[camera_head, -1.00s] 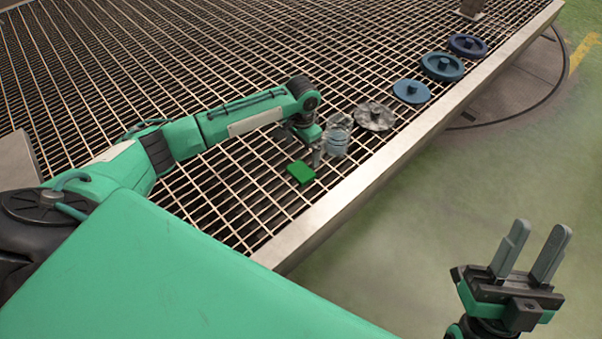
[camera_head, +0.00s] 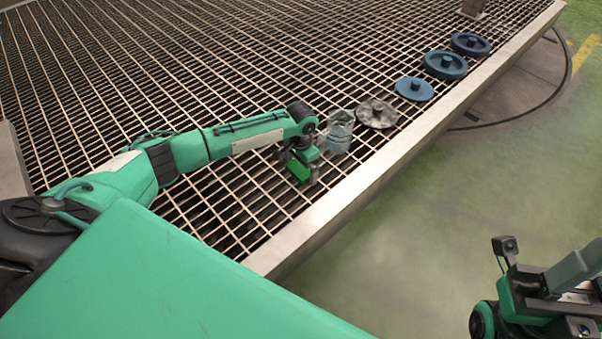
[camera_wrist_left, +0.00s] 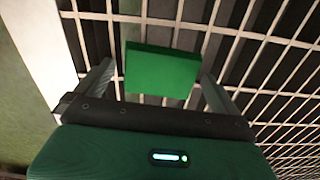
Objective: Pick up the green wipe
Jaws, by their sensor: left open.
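The green wipe (camera_head: 298,171) is a small green block lying on the metal grating, near its front edge. It also shows in the left wrist view (camera_wrist_left: 160,72), between the two fingers. My left gripper (camera_head: 302,177) is right over the wipe with its fingers apart, one on each side of it. In the left wrist view the left gripper (camera_wrist_left: 155,85) is open, and a gap shows on the left side of the wipe. The right finger looks very near the wipe's right edge. My right gripper (camera_head: 575,280) is at the lower right, off the grating and partly cut off by the frame.
A clear jar (camera_head: 339,132) with bluish contents stands close beside the left gripper. Beyond it lie a grey metal disc (camera_head: 377,113), a light blue disc (camera_head: 414,88) and two darker blue wheels (camera_head: 445,64). The grating's metal edge (camera_head: 350,190) runs along the right.

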